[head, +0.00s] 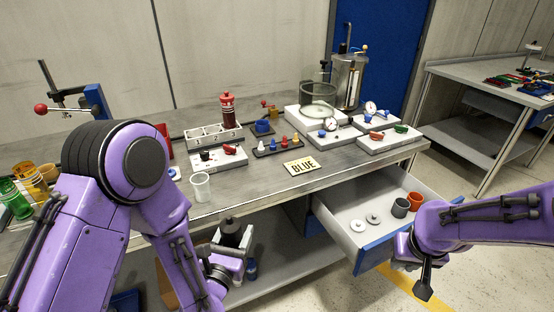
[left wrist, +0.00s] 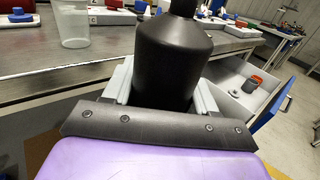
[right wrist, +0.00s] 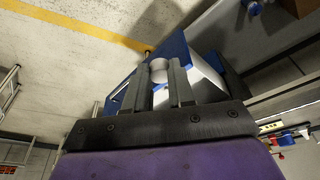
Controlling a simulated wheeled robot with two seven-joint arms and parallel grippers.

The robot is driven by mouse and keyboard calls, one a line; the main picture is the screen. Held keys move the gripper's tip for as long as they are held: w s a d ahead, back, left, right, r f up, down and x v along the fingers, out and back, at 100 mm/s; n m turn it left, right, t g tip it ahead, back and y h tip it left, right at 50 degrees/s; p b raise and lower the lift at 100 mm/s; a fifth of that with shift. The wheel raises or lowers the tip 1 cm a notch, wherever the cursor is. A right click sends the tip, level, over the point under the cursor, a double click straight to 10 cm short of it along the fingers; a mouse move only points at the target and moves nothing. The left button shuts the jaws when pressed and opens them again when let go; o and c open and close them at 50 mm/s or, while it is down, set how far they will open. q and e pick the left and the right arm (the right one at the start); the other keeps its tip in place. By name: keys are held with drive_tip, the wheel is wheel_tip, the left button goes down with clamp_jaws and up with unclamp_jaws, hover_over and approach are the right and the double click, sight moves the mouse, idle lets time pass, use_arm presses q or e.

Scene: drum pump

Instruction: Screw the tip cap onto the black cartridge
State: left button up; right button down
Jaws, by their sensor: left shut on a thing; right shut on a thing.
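The black cartridge (head: 232,229) is upright in my left gripper (head: 228,262), in front of the bench edge. In the left wrist view the cartridge (left wrist: 180,50) stands between the two grey fingers; its top is cut off there. My right gripper (head: 420,278) is low at the right, by the open drawer's blue front. In the right wrist view its fingers (right wrist: 160,82) are shut on a small pale rounded thing (right wrist: 159,66); I cannot tell if it is a cap or a drawer part. Small cap-like pieces in white, blue, yellow and red stand on a dark tray (head: 262,153).
The open drawer (head: 345,222) holds two white discs (head: 373,219), a grey cup (head: 400,208) and an orange cup (head: 414,200). The bench has a BLUE sign (head: 301,167), a clear beaker (head: 201,186), a red bottle (head: 227,110) and white fixtures. The bench front strip between beaker and sign is clear.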

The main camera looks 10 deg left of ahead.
use_arm(q)
drive_tip(key=s+d+f+m+g+h, duration=0.1)
drive_tip(key=d+f+m+g+h, duration=0.1)
drive_tip(key=d, duration=0.5)
drive_tip(key=s+d+f+m+g+h, duration=0.1)
drive_tip(key=d+f+m+h, duration=0.3)
drive_tip(key=h, duration=0.5)
drive_tip(key=d+m+g, duration=0.1)
drive_tip(key=d+m, duration=0.1)
drive_tip(key=d, duration=0.1)
drive_tip(key=shift+d+h, duration=0.15)
drive_tip(key=shift+h, duration=0.15)
drive_tip(key=shift+s, duration=0.1)
use_arm(e)
drive_tip(key=shift+a, duration=0.1)
drive_tip(key=s+a+r+n, duration=0.1)
drive_tip(key=a+r, duration=0.4)
drive_tip(key=a, duration=0.8)
drive_tip(key=s+a+r, duration=0.3)
drive_tip(key=a+r, duration=0.3)
drive_tip(key=a, duration=0.7)
drive_tip(key=shift+n, duration=0.4)
drive_tip(key=shift+s+f, duration=0.1)
wheel_tip(320, 180, down, 4)
drive_tip(key=shift+r, duration=0.1)
